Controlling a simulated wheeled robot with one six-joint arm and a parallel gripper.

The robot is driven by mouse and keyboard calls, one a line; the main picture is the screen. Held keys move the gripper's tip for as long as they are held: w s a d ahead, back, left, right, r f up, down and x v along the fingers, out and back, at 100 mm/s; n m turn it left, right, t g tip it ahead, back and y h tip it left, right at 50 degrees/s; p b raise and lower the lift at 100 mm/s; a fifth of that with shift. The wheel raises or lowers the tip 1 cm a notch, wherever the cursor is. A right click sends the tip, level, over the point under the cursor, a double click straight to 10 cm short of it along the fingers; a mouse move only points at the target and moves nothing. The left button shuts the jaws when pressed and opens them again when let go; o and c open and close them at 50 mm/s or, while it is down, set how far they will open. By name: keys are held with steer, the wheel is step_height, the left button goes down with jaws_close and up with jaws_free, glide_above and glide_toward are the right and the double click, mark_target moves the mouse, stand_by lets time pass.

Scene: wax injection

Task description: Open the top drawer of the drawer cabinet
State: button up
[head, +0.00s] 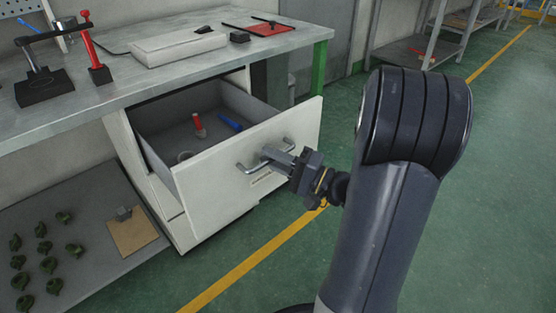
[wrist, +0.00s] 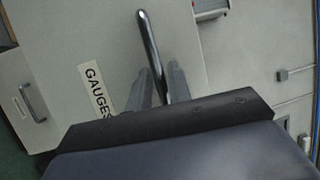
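The top drawer (head: 246,150) of the white drawer cabinet (head: 160,204) stands well out from the cabinet body, and its inside shows. Its front carries a metal bar handle (head: 250,167), also seen in the wrist view (wrist: 148,40), beside a "GAUGES" label (wrist: 97,90). My gripper (head: 277,157) is at this handle, with the bar between its two fingers in the wrist view (wrist: 160,85). The fingers look closed on it, though their contact is partly hidden. Inside the drawer lie a red-handled item (head: 198,125), a blue item (head: 230,123) and a grey ring-like item (head: 185,156).
A workbench (head: 190,70) above holds a black-and-red tool, a pale flat box and a red mat. A low shelf (head: 85,190) at left holds several green parts and a brown board (head: 131,231). Green floor with a yellow line (head: 255,255) is open before the drawer.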

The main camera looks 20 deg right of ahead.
steer(key=p+v, duration=0.1)
steer(key=v, duration=0.9)
steer(key=shift+s+d, duration=0.25)
steer(key=shift+s, duration=0.05)
steer(key=shift+f, duration=0.1)
steer(key=b+x, duration=0.1)
steer(key=x, duration=1)
steer(key=shift+w, duration=0.2)
stand_by(0.4)
